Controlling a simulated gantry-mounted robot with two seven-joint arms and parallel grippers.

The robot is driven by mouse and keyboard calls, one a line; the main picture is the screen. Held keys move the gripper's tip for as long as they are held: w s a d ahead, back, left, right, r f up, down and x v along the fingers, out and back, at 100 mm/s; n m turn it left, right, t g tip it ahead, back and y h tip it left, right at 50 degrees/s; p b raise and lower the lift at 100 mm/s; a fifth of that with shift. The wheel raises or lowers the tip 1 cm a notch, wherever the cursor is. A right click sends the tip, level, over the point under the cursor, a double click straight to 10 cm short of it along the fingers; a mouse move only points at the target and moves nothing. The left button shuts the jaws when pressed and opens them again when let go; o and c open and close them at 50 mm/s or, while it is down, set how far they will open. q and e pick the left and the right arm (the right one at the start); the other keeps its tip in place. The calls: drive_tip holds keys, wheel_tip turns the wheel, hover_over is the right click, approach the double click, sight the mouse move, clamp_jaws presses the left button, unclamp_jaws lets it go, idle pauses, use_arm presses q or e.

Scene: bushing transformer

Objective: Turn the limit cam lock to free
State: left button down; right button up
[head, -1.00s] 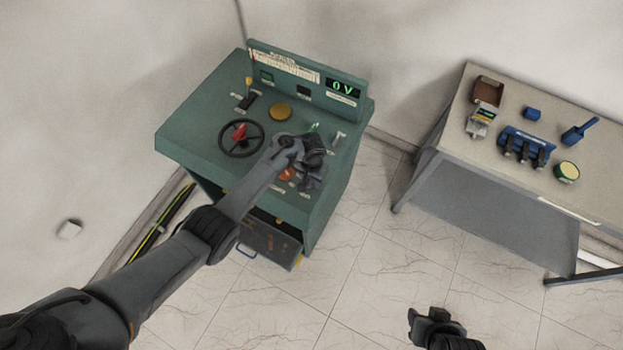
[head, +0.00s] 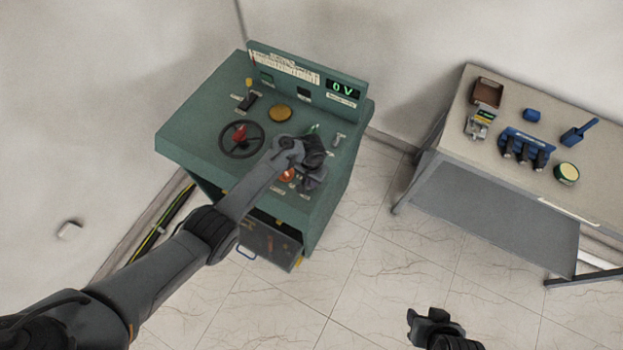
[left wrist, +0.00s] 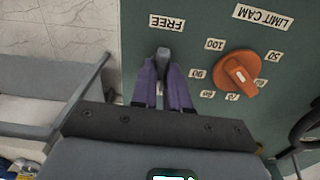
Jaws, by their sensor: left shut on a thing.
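The green control desk (head: 195,120) stands left of centre in the head view. In the left wrist view, a small grey lever (left wrist: 163,54) stands on the panel below a FREE label (left wrist: 167,23). My left gripper (left wrist: 163,75) is shut on this lever, with one purple finger on each side. The lever's lower part is hidden between the fingers, and its exact angle is hard to tell. In the head view my left gripper (head: 311,182) covers the lever. My right gripper (head: 424,317) hangs over the floor at the bottom, far from the desk.
An orange knob (left wrist: 239,74) with a LIMIT CAM label (left wrist: 263,18) and a number scale sits right of the lever. A black handwheel (head: 225,147) is further left on the desk. An open drawer (head: 268,244) sticks out in front. A table (head: 500,175) with tools stands right.

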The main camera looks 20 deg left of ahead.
use_arm(q)
drive_tip(key=shift+r, duration=0.1)
drive_tip(key=m+p, duration=0.1)
drive_tip(key=m, duration=1.1)
drive_tip(key=shift+m, duration=0.3)
drive_tip(key=m+b, duration=0.1)
drive_tip(key=m, duration=0.3)
drive_tip(key=shift+m, duration=0.4)
drive_tip(key=c, duration=1.1)
unclamp_jaws()
